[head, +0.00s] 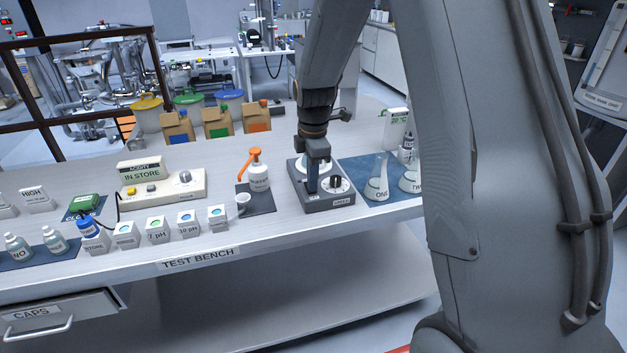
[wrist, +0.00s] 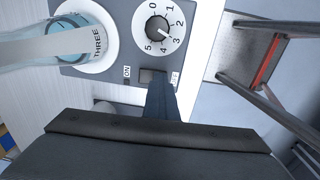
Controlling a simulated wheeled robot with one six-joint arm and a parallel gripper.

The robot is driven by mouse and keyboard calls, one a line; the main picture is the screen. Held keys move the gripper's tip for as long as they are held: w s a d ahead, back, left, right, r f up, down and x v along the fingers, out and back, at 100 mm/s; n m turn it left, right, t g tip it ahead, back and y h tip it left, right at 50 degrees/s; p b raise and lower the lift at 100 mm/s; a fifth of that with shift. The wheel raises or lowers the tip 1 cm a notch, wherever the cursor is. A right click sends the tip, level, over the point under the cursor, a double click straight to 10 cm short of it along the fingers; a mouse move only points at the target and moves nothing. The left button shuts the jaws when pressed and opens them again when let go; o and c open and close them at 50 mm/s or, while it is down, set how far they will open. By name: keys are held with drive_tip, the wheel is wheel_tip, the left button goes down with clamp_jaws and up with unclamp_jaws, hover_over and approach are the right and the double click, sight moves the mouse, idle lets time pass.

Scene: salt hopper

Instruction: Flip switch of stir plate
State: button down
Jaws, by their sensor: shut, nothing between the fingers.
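The stir plate (head: 328,202) is a dark grey box with a round white top and a black dial, near the bench's front edge. In the wrist view, its panel (wrist: 105,72) shows the numbered dial (wrist: 157,27) and a dark switch (wrist: 152,76) between ON and OFF labels. My gripper (head: 312,189) points down over the front of the stir plate. In the wrist view, my gripper (wrist: 161,92) is shut and empty, its tips at the switch's lower edge. I cannot tell whether they touch, or which way the switch is tilted. A flask marked THREE (wrist: 72,40) stands on the round top.
Flasks, one marked ONE (head: 377,184), stand on a blue mat to the right. Small pH boxes (head: 188,225) line the front edge. A stool with a red bar (wrist: 265,62) shows in the wrist view.

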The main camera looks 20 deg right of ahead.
drive_tip(key=shift+w, duration=0.45)
drive_tip(key=shift+w+f, duration=0.15)
drive_tip(key=shift+w, duration=0.25)
drive_tip(key=shift+s, duration=0.1)
drive_tip(key=shift+r, duration=0.25)
wheel_tip(320, 180, up, 14)
drive_tip(key=shift+s, duration=0.45)
